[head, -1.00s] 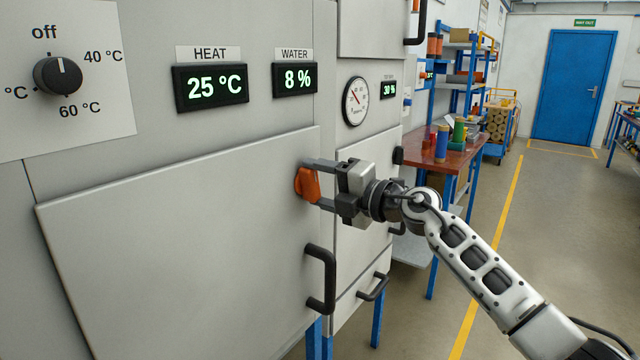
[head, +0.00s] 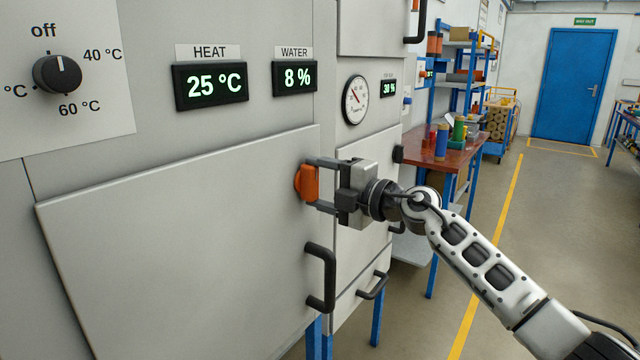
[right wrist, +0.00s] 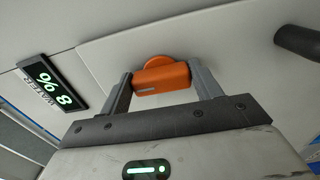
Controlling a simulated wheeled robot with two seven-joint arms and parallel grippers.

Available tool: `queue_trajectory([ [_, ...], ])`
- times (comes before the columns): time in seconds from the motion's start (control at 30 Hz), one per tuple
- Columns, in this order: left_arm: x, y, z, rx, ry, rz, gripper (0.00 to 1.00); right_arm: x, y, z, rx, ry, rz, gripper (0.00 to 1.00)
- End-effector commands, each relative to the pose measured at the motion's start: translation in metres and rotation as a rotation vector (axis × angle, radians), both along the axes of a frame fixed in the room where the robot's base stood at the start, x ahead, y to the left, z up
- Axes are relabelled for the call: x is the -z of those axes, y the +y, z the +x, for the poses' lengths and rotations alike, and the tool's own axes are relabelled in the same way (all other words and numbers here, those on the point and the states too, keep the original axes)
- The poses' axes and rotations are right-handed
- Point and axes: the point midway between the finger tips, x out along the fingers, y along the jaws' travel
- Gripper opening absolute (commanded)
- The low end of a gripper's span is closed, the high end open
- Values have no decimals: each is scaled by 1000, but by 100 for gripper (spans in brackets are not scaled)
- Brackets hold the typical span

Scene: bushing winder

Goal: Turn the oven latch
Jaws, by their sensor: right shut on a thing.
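The orange oven latch (head: 307,183) sits on a round orange base near the upper right corner of the grey oven door (head: 190,235). My right gripper (head: 313,183) is shut on the latch, with one finger above it and one below. In the right wrist view, the latch (right wrist: 162,79) lies between the two grey fingers (right wrist: 160,86), its ends against them. In the head view, the latch's grip stands nearly upright. The door looks flush with the oven front. My left gripper is not in view.
A black door handle (head: 328,278) stands out below the latch. A temperature knob (head: 57,75) and the heat (head: 210,86) and water (head: 295,78) displays are above the door. A second cabinet and a red-topped table (head: 440,150) lie beyond; the floor at right is clear.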

Motion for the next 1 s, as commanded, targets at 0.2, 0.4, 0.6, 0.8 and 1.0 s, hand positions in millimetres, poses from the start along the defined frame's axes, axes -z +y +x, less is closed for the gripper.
queue_trajectory([
  [0.2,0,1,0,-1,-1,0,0,0,0,0,1,3,3,85],
  [0.4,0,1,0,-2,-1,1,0,0,-2,-1,1,2,1,85],
  [0.6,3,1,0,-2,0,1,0,2,-21,-13,3,0,-1,85],
  [0.8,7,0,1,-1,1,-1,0,3,-60,-41,4,0,-2,85],
  [1.0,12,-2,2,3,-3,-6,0,4,-97,-69,4,3,0,85],
])
